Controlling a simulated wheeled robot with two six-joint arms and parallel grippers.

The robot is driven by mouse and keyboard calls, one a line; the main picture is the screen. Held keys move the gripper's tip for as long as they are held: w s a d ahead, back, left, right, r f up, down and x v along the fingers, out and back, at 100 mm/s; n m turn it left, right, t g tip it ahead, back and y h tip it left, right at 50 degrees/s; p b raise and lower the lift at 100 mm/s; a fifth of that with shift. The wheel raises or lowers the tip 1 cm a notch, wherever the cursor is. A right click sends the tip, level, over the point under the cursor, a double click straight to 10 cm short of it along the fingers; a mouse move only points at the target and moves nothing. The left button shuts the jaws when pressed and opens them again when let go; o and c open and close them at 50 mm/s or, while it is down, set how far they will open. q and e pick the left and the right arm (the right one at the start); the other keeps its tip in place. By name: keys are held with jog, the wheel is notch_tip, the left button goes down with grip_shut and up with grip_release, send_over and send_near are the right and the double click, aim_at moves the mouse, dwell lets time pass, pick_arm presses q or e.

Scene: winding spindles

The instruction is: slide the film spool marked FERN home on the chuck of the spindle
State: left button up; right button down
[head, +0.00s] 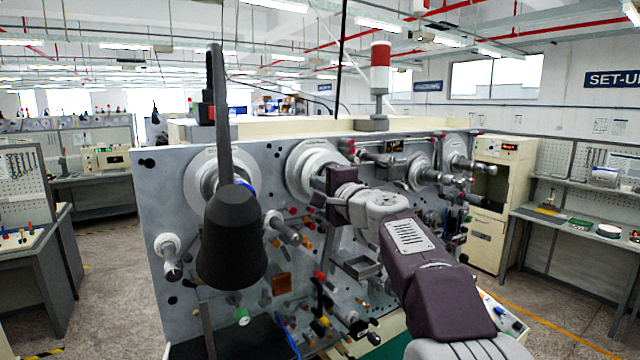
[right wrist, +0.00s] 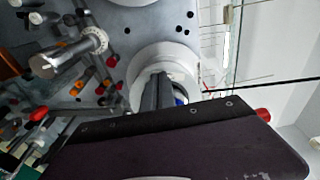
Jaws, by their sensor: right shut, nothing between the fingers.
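No FERN marking is readable in either view. In the head view a white round spool or flange (head: 305,160) sits on a spindle at the upper middle of the grey machine panel. My right gripper (head: 322,180) is in front of its lower right side, shut and empty. Whether it touches is hard to tell. In the right wrist view the same white round part (right wrist: 165,58) is just beyond the grey fingers (right wrist: 157,92), which cover part of its centre. Another pale disc (head: 204,181) is to the left, partly behind a black lamp. My left gripper is not in view.
The black lamp (head: 232,240) on its arm hangs in front of the panel's left part. Smaller spindles (head: 421,172) and rollers project at the right. Coloured knobs and guide posts crowd the lower panel. A red and white beacon (head: 380,70) stands on top.

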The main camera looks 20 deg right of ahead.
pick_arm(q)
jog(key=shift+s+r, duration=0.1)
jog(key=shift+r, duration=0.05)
pick_arm(e)
jog(key=shift+w, duration=0.3)
jog(key=shift+r, duration=0.1)
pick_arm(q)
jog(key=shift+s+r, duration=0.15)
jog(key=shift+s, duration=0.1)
pick_arm(e)
jog(key=shift+a, duration=0.1)
dwell(0.4)
